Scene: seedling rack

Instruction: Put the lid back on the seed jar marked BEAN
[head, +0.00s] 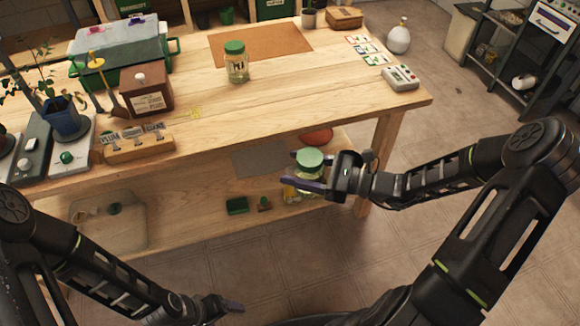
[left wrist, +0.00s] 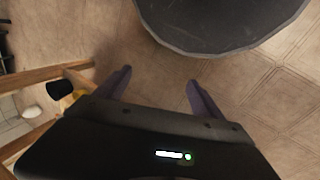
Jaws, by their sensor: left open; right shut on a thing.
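A glass jar with a green lid (head: 310,158) is held by my right gripper (head: 311,172), just in front of the bench and over the lower shelf. The gripper is shut around the jar's body, and I cannot read a label on it. Another glass jar (head: 237,70), also with a green lid, stands upright on the bench top; its label is too small to read. I cannot tell which jar is marked BEAN. My left gripper (head: 232,306) is low at the front, far from both jars. In the left wrist view it (left wrist: 157,82) is open and empty above the floor.

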